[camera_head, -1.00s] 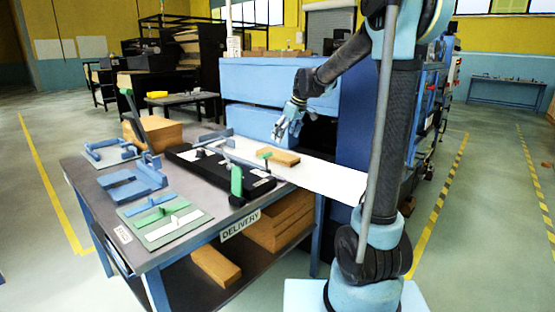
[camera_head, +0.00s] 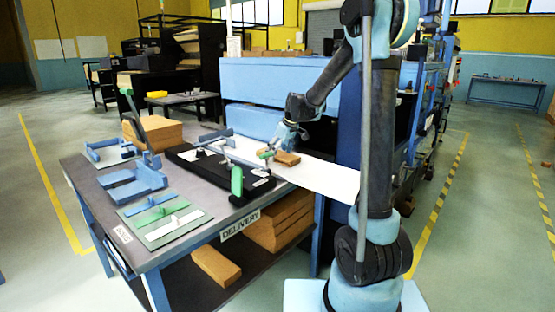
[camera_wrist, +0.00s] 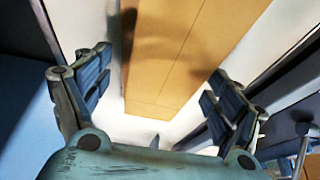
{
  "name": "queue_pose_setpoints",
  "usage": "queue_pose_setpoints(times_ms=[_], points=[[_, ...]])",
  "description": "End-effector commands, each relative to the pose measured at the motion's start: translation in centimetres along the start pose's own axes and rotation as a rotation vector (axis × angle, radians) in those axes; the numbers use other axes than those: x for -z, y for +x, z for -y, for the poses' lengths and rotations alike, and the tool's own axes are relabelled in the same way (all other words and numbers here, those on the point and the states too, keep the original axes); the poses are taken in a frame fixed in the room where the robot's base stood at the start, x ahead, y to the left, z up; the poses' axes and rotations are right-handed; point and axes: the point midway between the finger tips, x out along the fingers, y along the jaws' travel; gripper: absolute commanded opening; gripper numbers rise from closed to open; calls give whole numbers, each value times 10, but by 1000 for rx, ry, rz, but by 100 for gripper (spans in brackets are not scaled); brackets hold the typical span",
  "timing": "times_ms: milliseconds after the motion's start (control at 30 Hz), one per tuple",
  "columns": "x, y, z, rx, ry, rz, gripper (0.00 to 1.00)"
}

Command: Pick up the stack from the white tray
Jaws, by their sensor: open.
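The stack (camera_head: 288,158) is a flat brown kraft-coloured block lying on the white tray (camera_head: 325,180). My gripper (camera_head: 272,147) is open and low, right at the left end of the stack in the head view, partly covering it. In the wrist view the stack (camera_wrist: 185,70) runs between the two spread fingers of my gripper (camera_wrist: 160,65), with pale tray surface (camera_wrist: 150,128) showing below its near end. The fingers look apart from its sides. A soft shadow falls on the stack's top.
A black device with a green handle (camera_head: 237,181) stands on the table left of the tray. Blue fixtures (camera_head: 135,180) and a green plate (camera_head: 165,222) lie further left. A brown stack (camera_head: 153,131) stands at the back. A blue machine (camera_head: 280,90) rises behind the tray.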

Motion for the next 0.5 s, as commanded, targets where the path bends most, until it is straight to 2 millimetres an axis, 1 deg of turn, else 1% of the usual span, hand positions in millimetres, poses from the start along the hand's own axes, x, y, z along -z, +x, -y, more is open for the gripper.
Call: queue_pose_setpoints(times_ms=[133, 167, 200, 267, 300, 367, 400, 500], points=[[0, 0, 0, 0, 0, 0, 86], [0, 0, 0, 0, 0, 0, 81], [0, 0, 0, 0, 0, 0, 72], [0, 0, 0, 0, 0, 0, 59], [0, 0, 0, 0, 0, 0, 50], [0, 0, 0, 0, 0, 0, 36], [0, 0, 0, 0, 0, 0, 33], [1, 0, 1, 1, -1, 0, 32]])
